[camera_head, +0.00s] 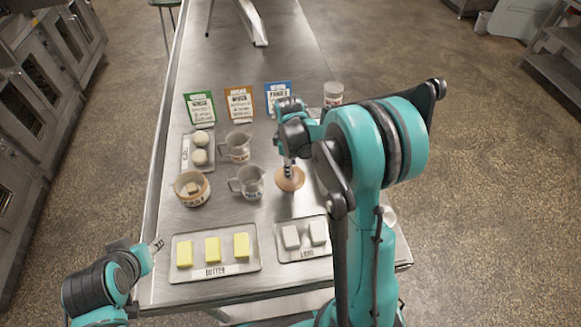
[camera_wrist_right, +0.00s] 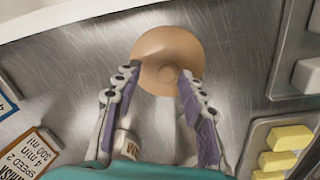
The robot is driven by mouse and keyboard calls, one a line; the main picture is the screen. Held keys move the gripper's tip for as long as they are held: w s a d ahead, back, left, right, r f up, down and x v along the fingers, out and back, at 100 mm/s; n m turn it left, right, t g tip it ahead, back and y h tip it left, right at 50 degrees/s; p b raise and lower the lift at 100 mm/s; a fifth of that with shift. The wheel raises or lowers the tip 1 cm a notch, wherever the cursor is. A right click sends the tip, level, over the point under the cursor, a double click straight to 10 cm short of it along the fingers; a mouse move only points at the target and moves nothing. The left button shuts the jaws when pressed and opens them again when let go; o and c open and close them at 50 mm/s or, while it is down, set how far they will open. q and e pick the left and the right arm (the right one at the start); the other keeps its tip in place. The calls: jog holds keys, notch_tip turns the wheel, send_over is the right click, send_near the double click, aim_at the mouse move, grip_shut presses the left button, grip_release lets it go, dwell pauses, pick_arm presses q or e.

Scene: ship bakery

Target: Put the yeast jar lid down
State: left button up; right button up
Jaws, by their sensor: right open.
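The yeast jar lid (camera_head: 290,179) is a round tan disc on the steel table, right of the metal jugs. In the right wrist view the lid (camera_wrist_right: 166,58) lies flat at the top middle, with a small round knob at its centre. My right gripper (camera_wrist_right: 157,82) is open, its two purple-padded fingers apart on either side of the lid's near part, holding nothing. In the head view my right arm reaches over the table to the lid. My left gripper (camera_head: 157,244) is at the table's left edge, low in the picture; its opening is too small to judge.
A butter tray (camera_head: 215,277) and a lard tray (camera_head: 303,256) lie at the front. Two metal jugs (camera_head: 249,183) (camera_head: 238,147), a tan bowl-like jar (camera_head: 191,188) and an egg-like-items tray (camera_head: 187,163) stand left. Recipe cards (camera_head: 240,104) stand behind. A lidded jar (camera_head: 333,94) stands back right.

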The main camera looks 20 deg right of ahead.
notch_tip(320, 180, up, 10)
jog(key=p, duration=0.2)
jog(key=s+a+r+m+t, duration=0.2)
jog(key=s+m, duration=0.3)
jog(key=s, duration=0.3)
jog(key=s+a+r+m+t, duration=0.3)
jog(key=s+a+m+t, duration=0.1)
jog(key=s, duration=0.5)
jog(key=shift+a+r+m+t, duration=0.4)
jog(key=shift+a+m, duration=0.3)
jog(key=shift+m, duration=0.1)
notch_tip(320, 180, down, 11)
jog(key=b, duration=1)
jog(key=shift+r+b, duration=0.15)
jog(key=shift+b, duration=0.25)
